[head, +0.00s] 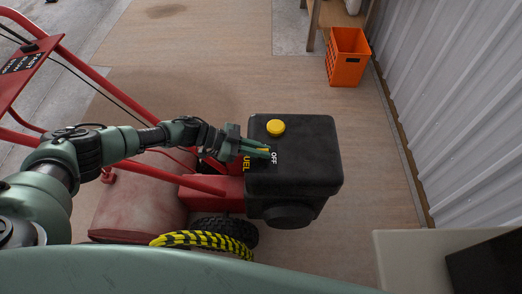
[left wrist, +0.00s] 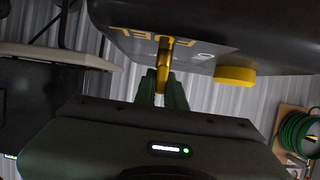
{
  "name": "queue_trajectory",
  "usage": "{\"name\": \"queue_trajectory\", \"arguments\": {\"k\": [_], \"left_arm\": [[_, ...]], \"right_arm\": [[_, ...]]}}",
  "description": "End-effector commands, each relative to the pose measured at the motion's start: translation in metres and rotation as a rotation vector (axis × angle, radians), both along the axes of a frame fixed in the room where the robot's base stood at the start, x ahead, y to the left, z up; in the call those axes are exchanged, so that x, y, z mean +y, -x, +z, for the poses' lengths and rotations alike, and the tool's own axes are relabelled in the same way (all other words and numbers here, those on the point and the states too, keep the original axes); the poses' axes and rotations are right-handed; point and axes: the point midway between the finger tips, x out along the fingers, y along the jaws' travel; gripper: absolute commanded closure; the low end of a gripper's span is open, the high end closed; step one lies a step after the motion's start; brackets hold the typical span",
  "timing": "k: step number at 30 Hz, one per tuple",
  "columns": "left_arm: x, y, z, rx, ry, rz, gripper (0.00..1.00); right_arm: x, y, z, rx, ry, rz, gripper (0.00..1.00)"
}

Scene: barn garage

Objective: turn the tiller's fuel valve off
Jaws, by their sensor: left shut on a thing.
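The tiller's black engine (head: 310,160) stands right of centre in the head view, with a round yellow cap (head: 276,128) on top. A yellow FUEL label (head: 246,163) and a white OFF label (head: 274,156) show on it. My left gripper (head: 264,151) reaches in from the left and is shut on the yellow valve lever, beside OFF. In the left wrist view, the yellow lever (left wrist: 164,52) runs down from the FUEL label (left wrist: 145,36) between the fingers (left wrist: 164,90). The lever's exact setting is hard to tell. My right gripper is out of view.
The tiller's red handlebars (head: 75,65) rise at the left. A yellow-and-black striped ring (head: 180,239) lies by a black wheel. An orange crate (head: 330,74) stands at the back by the corrugated wall (head: 450,100). A pale surface (head: 410,260) is at the lower right.

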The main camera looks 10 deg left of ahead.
Motion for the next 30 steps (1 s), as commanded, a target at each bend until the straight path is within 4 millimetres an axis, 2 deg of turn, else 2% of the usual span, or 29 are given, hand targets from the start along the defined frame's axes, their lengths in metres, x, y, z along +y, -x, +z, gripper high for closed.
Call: {"name": "queue_trajectory", "arguments": {"k": [6, 7, 9, 20, 30], "left_arm": [[-0.001, -0.001, 0.001, -0.002, 0.003, -0.001, 1.00], [-0.001, -0.001, 0.001, -0.002, 0.003, -0.001, 0.86], [-0.001, 0.000, 0.001, -0.002, 0.003, -0.002, 0.67], [0.002, 0.000, 0.001, -0.001, 0.001, 0.001, 0.67], [0.050, 0.008, 0.021, -0.003, -0.001, 0.002, 0.67]], "right_arm": [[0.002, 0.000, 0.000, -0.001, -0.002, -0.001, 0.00], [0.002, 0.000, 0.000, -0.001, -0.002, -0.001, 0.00], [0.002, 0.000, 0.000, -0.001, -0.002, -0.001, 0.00], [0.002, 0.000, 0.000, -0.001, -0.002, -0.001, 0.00], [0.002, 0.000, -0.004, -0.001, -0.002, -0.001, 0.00]]}}
